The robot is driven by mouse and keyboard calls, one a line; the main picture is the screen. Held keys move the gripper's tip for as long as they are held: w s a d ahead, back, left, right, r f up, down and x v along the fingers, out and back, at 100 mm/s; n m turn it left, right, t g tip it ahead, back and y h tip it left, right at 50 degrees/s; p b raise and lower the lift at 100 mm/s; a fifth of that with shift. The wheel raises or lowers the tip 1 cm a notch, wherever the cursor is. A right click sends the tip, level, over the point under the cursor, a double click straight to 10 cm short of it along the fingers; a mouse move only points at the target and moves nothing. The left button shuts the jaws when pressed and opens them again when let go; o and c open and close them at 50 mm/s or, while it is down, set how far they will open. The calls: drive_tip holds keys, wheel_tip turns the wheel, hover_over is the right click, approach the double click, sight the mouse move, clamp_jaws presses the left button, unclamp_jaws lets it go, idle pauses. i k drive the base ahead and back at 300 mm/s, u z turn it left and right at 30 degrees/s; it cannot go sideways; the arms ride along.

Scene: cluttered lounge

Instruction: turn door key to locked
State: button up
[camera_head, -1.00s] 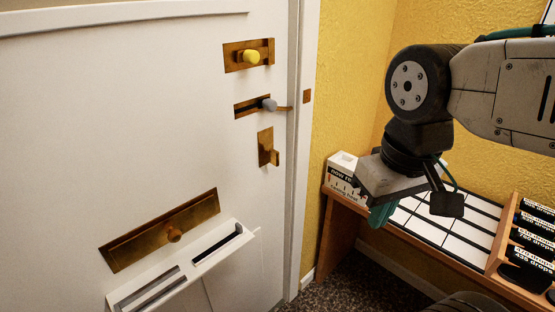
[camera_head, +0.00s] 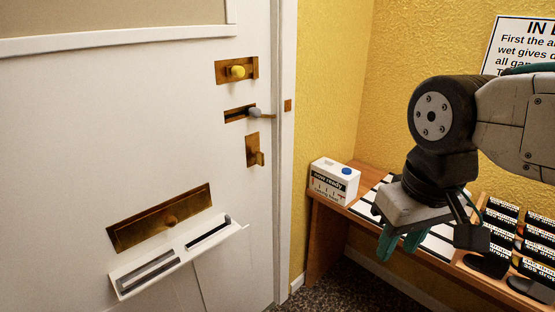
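The white door (camera_head: 80,130) fills the left side. It carries a brass plate with a yellow knob (camera_head: 238,71). Below that is a slotted brass plate with a grey knob (camera_head: 254,112), with a thin brass piece running towards the door frame. Under it is a small upright brass plate with a protruding brass piece (camera_head: 255,152). I cannot tell which of these fittings is the door key. My gripper (camera_head: 400,245) hangs to the right of the door, well apart from it, in front of the bench. Its teal fingertips look apart, with nothing visible between them.
A wooden bench (camera_head: 322,212) along the yellow wall holds a white box with a blue cap (camera_head: 336,182) and several black labelled items. The space before the door is clear.

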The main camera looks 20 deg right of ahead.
sight(259, 156)
drive_tip(key=z, duration=0.95)
drive_tip(key=i, duration=0.6)
drive_tip(key=u, duration=0.3)
